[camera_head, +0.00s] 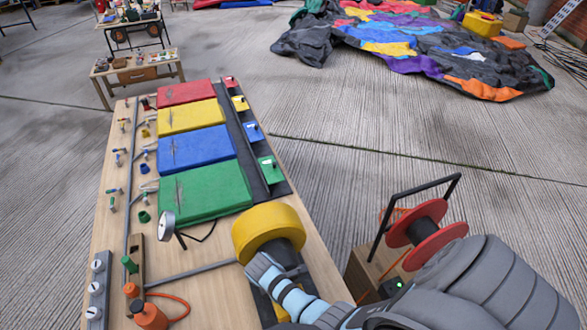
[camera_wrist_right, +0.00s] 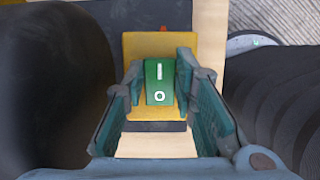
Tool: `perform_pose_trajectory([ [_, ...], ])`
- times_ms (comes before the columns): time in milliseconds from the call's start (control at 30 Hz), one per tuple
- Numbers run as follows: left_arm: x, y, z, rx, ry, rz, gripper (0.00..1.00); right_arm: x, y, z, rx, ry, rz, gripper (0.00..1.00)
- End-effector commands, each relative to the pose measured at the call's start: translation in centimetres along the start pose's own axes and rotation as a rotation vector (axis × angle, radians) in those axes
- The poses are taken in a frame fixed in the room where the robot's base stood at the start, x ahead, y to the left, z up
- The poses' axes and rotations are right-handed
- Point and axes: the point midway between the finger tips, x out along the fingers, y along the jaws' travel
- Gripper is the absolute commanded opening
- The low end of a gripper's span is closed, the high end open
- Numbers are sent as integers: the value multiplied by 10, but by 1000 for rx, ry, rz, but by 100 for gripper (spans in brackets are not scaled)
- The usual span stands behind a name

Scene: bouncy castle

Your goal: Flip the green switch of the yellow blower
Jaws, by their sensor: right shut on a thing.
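The yellow blower (camera_head: 262,220) stands at the near right end of the wooden workbench, with a round yellow housing and a dark middle. In the right wrist view, the green switch (camera_wrist_right: 159,70) is a rocker marked with a white line above and a circle below, on a yellow plate (camera_wrist_right: 138,48). Which half is pressed cannot be told. My right gripper (camera_wrist_right: 160,82) is shut on the switch, one finger on each side. In the head view, my right gripper (camera_head: 275,275) is beside the blower and hides the switch. My left gripper is not in view.
Red, yellow, blue and green panels (camera_head: 205,190) lie on the workbench (camera_head: 215,262). A red reel (camera_head: 425,235) stands right of the bench.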

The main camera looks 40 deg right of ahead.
Motion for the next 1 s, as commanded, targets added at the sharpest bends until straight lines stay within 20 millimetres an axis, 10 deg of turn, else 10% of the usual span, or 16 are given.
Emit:
perform_pose_trajectory([
  [300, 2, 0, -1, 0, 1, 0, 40, 0, 2, -1, 0, -39, 8, 0],
  [333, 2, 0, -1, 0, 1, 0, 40, 0, 2, -1, 0, -39, 8, 26],
  [400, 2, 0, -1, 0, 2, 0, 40, 0, 2, -1, 0, -39, 7, 33],
  [733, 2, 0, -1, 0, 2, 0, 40, -5, 2, -2, 0, -38, 8, 33],
  [1000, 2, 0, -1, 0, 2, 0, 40, -60, 2, -5, 1, -36, 9, 33],
])
